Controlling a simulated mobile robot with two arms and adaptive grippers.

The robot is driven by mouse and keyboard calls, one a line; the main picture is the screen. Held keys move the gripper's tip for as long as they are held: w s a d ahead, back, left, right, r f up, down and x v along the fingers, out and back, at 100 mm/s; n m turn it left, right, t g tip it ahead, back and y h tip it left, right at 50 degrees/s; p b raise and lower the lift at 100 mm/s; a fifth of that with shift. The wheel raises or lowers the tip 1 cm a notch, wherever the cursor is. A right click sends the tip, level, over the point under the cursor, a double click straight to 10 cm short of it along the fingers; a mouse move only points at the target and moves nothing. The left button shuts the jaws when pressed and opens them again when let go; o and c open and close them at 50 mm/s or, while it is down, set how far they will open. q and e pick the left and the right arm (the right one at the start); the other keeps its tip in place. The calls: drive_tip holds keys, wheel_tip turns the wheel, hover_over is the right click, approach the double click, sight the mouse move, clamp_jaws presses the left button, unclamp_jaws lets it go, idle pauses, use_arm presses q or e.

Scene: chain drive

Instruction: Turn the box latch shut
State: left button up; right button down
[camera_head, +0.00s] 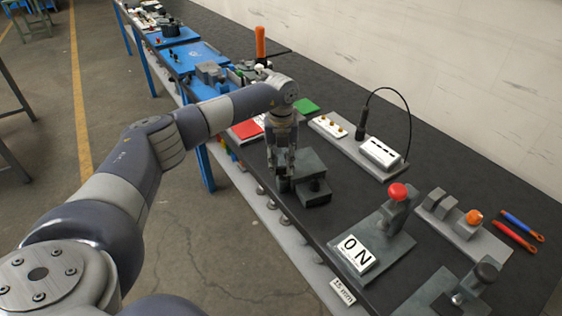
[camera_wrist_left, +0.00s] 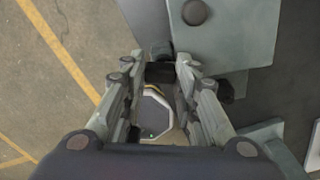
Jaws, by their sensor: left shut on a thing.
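The box is a grey-green block (camera_head: 312,162) at the near edge of the dark bench, with a dark round knob on its lower part. In the left wrist view the box (camera_wrist_left: 240,40) fills the top right, with the round knob near its top. My left gripper (camera_head: 283,180) is at the box's left side, pointing down. In the left wrist view its fingers (camera_wrist_left: 160,72) are shut on a small dark piece, which looks like the latch (camera_wrist_left: 160,73). The fingers hide most of it, and I cannot tell its angle. My right gripper is not in view.
Behind are a white block with a cable (camera_head: 381,153) and a board with brass pins (camera_head: 330,126). Red (camera_head: 246,130) and green (camera_head: 306,106) pads lie beyond the arm.

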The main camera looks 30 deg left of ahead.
sight(281, 167)
use_arm(q)
drive_tip(key=shift+d+r+n+p, duration=0.1)
drive_tip(key=shift+n+p, duration=0.2)
drive_tip(key=shift+n, duration=1.2)
drive_tip(key=o, duration=1.1)
drive_tip(key=shift+c, duration=0.2)
wheel_tip(281, 167, up, 12)
